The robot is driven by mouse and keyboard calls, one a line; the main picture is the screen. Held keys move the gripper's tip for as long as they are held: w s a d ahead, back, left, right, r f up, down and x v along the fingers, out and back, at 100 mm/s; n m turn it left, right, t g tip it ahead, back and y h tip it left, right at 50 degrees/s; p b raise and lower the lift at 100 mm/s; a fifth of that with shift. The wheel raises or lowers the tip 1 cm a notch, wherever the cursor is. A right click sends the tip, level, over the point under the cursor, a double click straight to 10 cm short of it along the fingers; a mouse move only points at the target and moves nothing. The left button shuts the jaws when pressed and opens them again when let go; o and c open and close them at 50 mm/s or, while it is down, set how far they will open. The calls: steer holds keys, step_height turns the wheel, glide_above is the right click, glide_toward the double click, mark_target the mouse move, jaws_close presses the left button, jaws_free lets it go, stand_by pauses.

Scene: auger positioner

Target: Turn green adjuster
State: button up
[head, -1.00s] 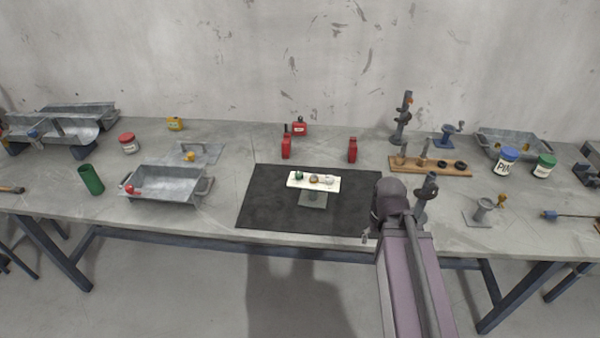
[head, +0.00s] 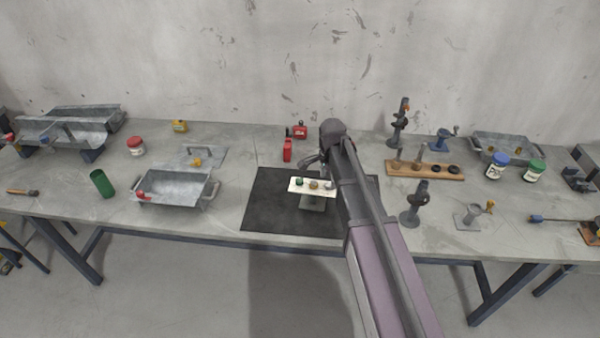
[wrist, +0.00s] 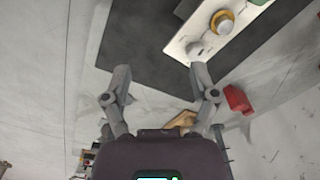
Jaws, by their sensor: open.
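The green adjuster (head: 299,181) is the left one of three knobs on a white plate (head: 312,192), which stands on a grey pedestal over a black mat. A brass knob (head: 314,184) and a pale knob (head: 328,184) sit to its right. My gripper (head: 310,162) is above and behind the plate, partly hidden by my arm. In the wrist view my gripper (wrist: 160,69) is open and empty, its two fingers spread apart. The plate (wrist: 179,49) lies at the top with the pale knob (wrist: 197,48) and brass knob (wrist: 222,22).
The black mat (head: 262,208) is clear left of the plate. A red can (head: 287,150) stands behind it. A grey stand (head: 414,204) and a wooden rack (head: 430,170) are on the right. A metal tray (head: 172,187) is on the left.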

mark_target(299, 179)
steer(key=w+a+r+m+p, duration=0.4)
steer(key=w+a, duration=0.4)
steer(key=a, duration=0.2)
steer(key=r+m, duration=0.1)
steer(key=m, duration=0.1)
steer(key=shift+m, duration=0.3)
steer(key=shift+f, duration=0.1)
step_height(299, 179, down, 14)
steer(key=b, duration=1.3)
steer(key=shift+r+b, duration=0.25)
steer(key=shift+b, duration=0.1)
jaws_close()
